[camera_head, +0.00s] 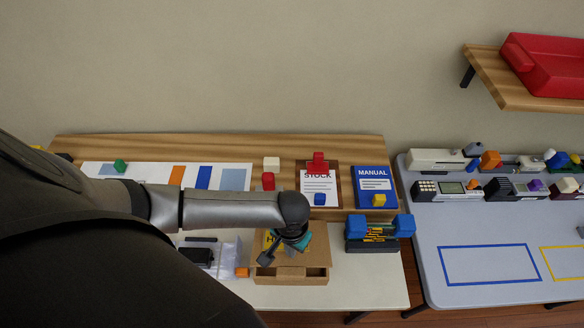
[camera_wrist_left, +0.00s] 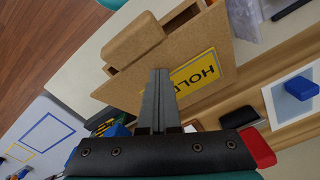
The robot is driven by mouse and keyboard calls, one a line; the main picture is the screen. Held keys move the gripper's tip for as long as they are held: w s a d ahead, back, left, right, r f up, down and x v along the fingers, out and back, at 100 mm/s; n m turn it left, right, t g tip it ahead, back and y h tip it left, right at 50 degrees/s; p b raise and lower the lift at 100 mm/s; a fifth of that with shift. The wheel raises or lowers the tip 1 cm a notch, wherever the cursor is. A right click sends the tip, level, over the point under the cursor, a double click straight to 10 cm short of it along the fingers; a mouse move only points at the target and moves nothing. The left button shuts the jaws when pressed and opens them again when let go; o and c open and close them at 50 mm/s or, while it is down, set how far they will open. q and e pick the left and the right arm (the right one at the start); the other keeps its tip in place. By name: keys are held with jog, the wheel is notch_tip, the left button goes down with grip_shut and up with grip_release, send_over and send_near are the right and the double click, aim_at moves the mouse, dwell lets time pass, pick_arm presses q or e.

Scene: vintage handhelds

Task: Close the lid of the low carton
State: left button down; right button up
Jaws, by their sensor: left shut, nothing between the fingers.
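The low carton (camera_head: 318,276) is brown and sits near the front of the white table, below my left arm. A brown panel with a yellow label rises behind its front part, and I take it for the lid. The label (camera_head: 267,240) is partly hidden by my gripper in the head view. The carton (camera_wrist_left: 215,37) also shows in the wrist view, with the label (camera_wrist_left: 192,74) reading "HOL". My left gripper (camera_head: 265,258) is shut and empty over the carton. In the wrist view its closed fingers (camera_wrist_left: 160,72) overlap the carton; contact is unclear. My right gripper is out of view.
A dark tray (camera_head: 372,246) with blue blocks stands right of the carton. An orange block (camera_head: 242,272) and a dark handheld (camera_head: 198,256) lie to the left. Behind are a stock card (camera_head: 318,188) and a blue manual (camera_head: 373,183). The table front right is clear.

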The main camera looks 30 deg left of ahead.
aim_at(291, 262)
pick_arm(q)
jog(key=shift+s+d+f+b, duration=0.2)
jog(key=shift+s+f, duration=0.1)
jog(key=shift+f, duration=0.25)
jog(key=shift+s+d+f+b, duration=0.1)
jog(key=shift+s+f+b, duration=0.15)
jog(key=shift+f, duration=0.3)
jog(key=shift+s+d+f+b, duration=0.15)
jog(key=shift+f+b, duration=0.15)
jog(key=shift+f, duration=0.3)
jog(key=shift+s+d+f+b, duration=0.1)
jog(key=shift+f+b, duration=0.15)
jog(key=shift+f, duration=0.3)
